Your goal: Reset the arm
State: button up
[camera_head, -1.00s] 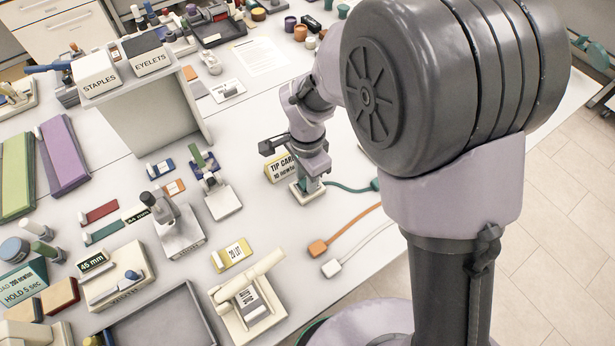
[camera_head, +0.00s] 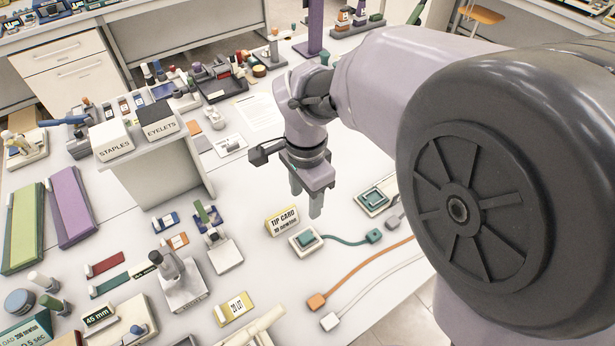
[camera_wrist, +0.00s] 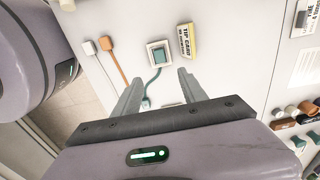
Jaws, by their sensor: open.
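My gripper (camera_head: 316,203) hangs over the white table, fingers pointing down, above and beside a small white-framed pad with a teal centre (camera_head: 306,239). In the wrist view my gripper (camera_wrist: 160,92) shows two grey fingers spread wide with nothing between them. The teal pad (camera_wrist: 159,55) lies beyond the fingertips there, beside the yellow "TIP CARD" block (camera_wrist: 187,42). In the head view the tip card (camera_head: 282,220) stands just behind the pad. My arm reaches in from the right and hides the table's right part.
Orange (camera_head: 317,301) and white (camera_head: 330,321) cable ends lie on the table in front of my gripper. A white riser (camera_head: 155,165) bears "STAPLES" and "EYELETS" boxes. A second teal pad (camera_head: 374,199) lies to the right. Several small presses stand to the left.

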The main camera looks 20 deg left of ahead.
jog(key=shift+r, duration=0.7)
jog(key=s+d+r+n+t+y+b, duration=0.1)
jog(key=s+d+b, duration=0.3)
jog(key=d, duration=0.6)
jog(key=s+d+r+n+t+b, duration=0.1)
jog(key=s+d+n+t+b, duration=0.1)
jog(key=s+d+t+b, duration=0.2)
jog(key=s+d, duration=0.3)
jog(key=d, duration=0.4)
jog(key=shift+s+d+n+t+y, duration=0.15)
jog(key=shift+s+n+t+y, duration=0.15)
jog(key=shift+s+y, duration=0.1)
